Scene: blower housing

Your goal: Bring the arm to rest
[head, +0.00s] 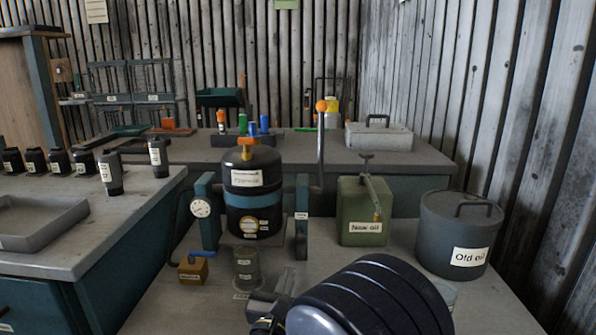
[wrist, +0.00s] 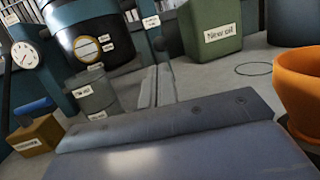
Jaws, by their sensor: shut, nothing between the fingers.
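My gripper (head: 284,282) is low over the front bench in the head view, with the dark rounded links of my arm beside it at the lower right. In the wrist view its two narrow grey fingers (wrist: 157,82) are together, with nothing between them. They point toward the black blower housing (head: 252,195) with its blue band, which stands upright between blue posts. The small grey canister (head: 246,268) stands in front of the housing, to the left of my fingers. I cannot tell whether the fingertips touch anything.
A green "New oil" can (head: 364,212) and a grey "Old oil" drum (head: 458,235) stand at right. A brass-coloured block (head: 193,270) sits at left. An orange bowl-like thing (wrist: 302,85) is close at right in the wrist view. A grey tray (head: 35,222) lies on the left bench.

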